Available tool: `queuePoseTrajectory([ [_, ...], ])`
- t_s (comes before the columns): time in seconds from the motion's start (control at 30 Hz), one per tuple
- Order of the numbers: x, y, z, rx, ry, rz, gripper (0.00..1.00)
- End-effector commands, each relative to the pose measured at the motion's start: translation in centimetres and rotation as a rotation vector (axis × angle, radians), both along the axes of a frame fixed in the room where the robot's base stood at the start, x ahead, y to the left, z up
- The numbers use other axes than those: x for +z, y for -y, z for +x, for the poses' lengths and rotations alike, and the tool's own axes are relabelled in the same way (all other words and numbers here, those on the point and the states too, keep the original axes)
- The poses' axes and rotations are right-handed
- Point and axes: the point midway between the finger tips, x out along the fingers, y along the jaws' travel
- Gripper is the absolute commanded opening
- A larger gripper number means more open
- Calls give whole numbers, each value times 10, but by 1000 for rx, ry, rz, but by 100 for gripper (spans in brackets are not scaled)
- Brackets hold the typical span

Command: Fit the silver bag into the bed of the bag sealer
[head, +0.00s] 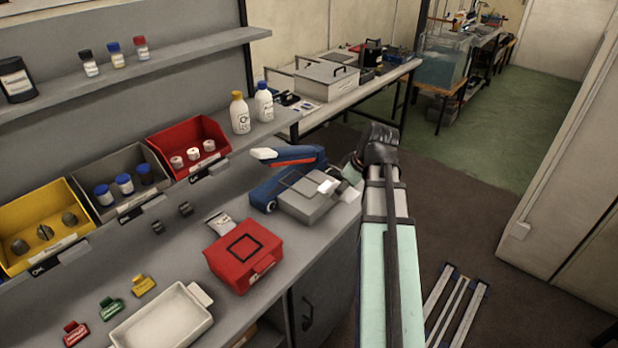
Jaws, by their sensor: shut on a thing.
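The bag sealer (263,193) stands on the bench at mid-right, blue with a raised blue lever that has an orange and white tip. My gripper (350,174) is at the sealer's right side, small and partly hidden by my own wrist. It is shut on what looks like the silver bag (303,184), a flat grey piece with a white patch at its right. The bag lies over or just above the sealer's grey bed; I cannot tell whether they touch or how well they line up. The fingertips are not clear.
A red box (245,258) and a small silver-grey packet (221,224) lie left of the sealer. A white tray (162,322) is at the front. Yellow, grey and red bins (215,135) and two white bottles (239,113) stand behind. The bench edge is close on the right.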

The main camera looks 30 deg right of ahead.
Motion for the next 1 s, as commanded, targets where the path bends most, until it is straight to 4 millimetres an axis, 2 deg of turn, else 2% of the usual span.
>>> queuePoseTrajectory([
  [0.03, 4, -4, 15, 4, -1, 0, 29],
  [0.1, 3, -11, 31, 3, -2, 0, 29],
  [0.3, 3, -30, 76, 3, -1, 1, 29],
  [0.43, 3, -40, 99, 1, -1, -1, 29],
  [0.87, 2, -54, 130, -1, 0, 0, 29],
  [1.0, -16, -54, 126, -2, -3, 1, 29],
])
